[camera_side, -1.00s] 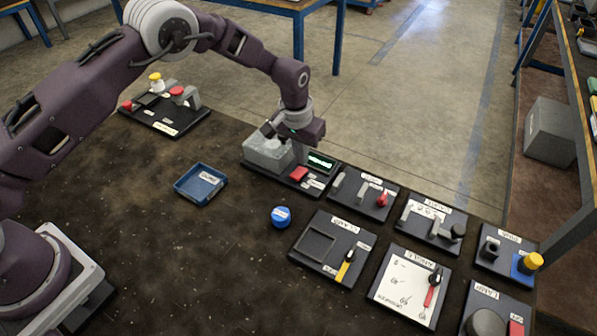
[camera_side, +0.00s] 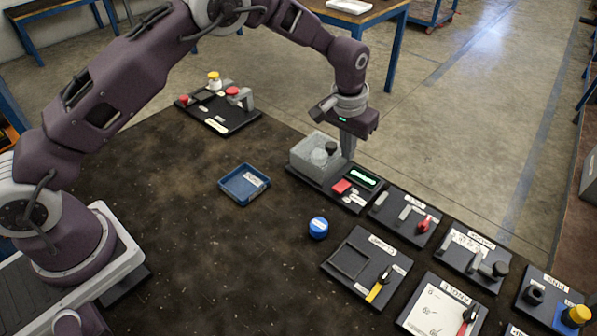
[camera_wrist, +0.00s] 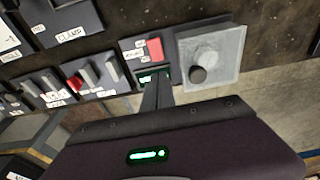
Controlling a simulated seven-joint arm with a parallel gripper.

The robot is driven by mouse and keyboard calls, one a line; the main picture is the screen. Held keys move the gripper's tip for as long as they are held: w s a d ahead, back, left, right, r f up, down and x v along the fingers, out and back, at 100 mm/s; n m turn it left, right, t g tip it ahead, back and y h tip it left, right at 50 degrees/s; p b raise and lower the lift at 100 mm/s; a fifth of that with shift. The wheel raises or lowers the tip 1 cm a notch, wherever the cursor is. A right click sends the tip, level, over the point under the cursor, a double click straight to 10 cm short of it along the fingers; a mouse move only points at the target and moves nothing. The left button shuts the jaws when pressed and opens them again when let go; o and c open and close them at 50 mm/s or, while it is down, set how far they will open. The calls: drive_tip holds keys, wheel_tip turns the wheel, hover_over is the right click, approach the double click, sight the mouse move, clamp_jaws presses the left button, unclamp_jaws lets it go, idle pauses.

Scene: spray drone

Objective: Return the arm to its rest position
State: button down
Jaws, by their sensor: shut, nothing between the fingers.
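My gripper (camera_side: 348,155) points down at the far edge of the table, its fingers together and empty. In the side view the fingers are just right of and behind a grey box (camera_side: 305,160) with a round disc and a dark knob (camera_side: 331,148) on top. Whether the fingertips touch anything cannot be told.
A red button (camera_side: 341,187) sits beside the box. A blue tray (camera_side: 232,188) and a blue round piece (camera_side: 318,227) lie on the dark table. Several labelled panels line the right side. A panel with red knobs (camera_side: 217,108) stands at back left. The middle-left table is clear.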

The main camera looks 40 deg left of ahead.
drive_tip(key=s+a+r+t, duration=0.1)
drive_tip(key=s+a+r, duration=0.2)
drive_tip(key=s+r, duration=0.6)
drive_tip(key=s+a+r+t, duration=0.1)
drive_tip(key=s+a+r, duration=0.35)
drive_tip(key=r, duration=0.95)
drive_tip(key=s+a+t, duration=0.1)
drive_tip(key=s+a, duration=0.2)
drive_tip(key=s, duration=2.1)
drive_tip(key=shift+s+t, duration=0.25)
drive_tip(key=shift+t, duration=0.15)
